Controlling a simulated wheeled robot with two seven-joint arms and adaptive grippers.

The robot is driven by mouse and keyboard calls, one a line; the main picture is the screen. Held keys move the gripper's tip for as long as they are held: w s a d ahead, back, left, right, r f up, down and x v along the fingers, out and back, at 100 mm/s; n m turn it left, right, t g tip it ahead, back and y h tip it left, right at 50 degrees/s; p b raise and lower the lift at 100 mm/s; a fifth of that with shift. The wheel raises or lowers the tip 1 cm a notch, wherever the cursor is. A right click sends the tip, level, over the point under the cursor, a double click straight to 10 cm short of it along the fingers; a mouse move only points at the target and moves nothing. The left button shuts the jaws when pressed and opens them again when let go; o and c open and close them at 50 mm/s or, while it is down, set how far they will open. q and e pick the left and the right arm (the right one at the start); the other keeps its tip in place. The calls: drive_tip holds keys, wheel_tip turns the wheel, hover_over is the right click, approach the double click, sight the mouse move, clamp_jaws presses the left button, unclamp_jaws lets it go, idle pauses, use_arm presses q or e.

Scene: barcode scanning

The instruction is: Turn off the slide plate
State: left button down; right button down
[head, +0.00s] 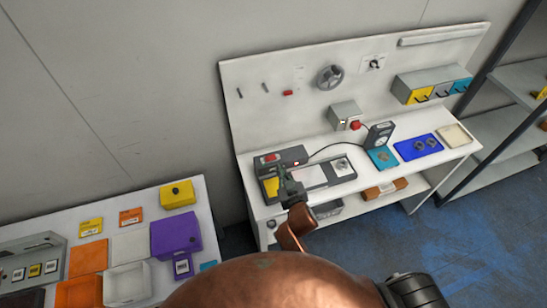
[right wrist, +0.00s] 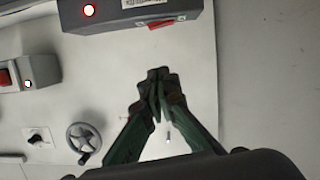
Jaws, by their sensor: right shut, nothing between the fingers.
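The slide plate device stands on the white workbench. Its dark grey base (head: 338,181) carries a light plate (head: 309,174). At its back left is a dark grey control box (head: 291,153) with a red switch (head: 271,158) and a small lit red light (head: 296,163). In the right wrist view the box (right wrist: 120,17) shows the glowing light (right wrist: 89,10) and the red rocker switch (right wrist: 161,25). My right gripper (head: 284,172) is over the left part of the device; its shut, empty fingertips (right wrist: 160,80) appear below the switch, apart from it. My left gripper is not in view.
Another table with coloured trays (head: 88,258) is at left.

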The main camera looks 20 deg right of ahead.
drive_tip(key=shift+w+a+r, duration=0.15)
drive_tip(key=shift+a+r, duration=0.05)
drive_tip(key=shift+r, duration=0.05)
drive_tip(key=shift+w, duration=0.1)
drive_tip(key=p, duration=0.1)
hover_over(274, 162)
drive_tip(key=shift+w+a+f, duration=0.1)
drive_tip(key=shift+a+f, duration=0.1)
drive_tip(key=shift+f, duration=0.4)
drive_tip(key=shift+a+f, duration=0.15)
drive_tip(key=shift+f, duration=0.45)
drive_tip(key=f, duration=0.2)
drive_tip(key=shift+d+f, duration=0.2)
drive_tip(key=shift+f, duration=0.2)
drive_tip(key=shift+d+f, duration=0.1)
drive_tip(key=shift+f, duration=0.5)
drive_tip(key=shift+s+d, duration=0.1)
drive_tip(key=shift+s, duration=0.1)
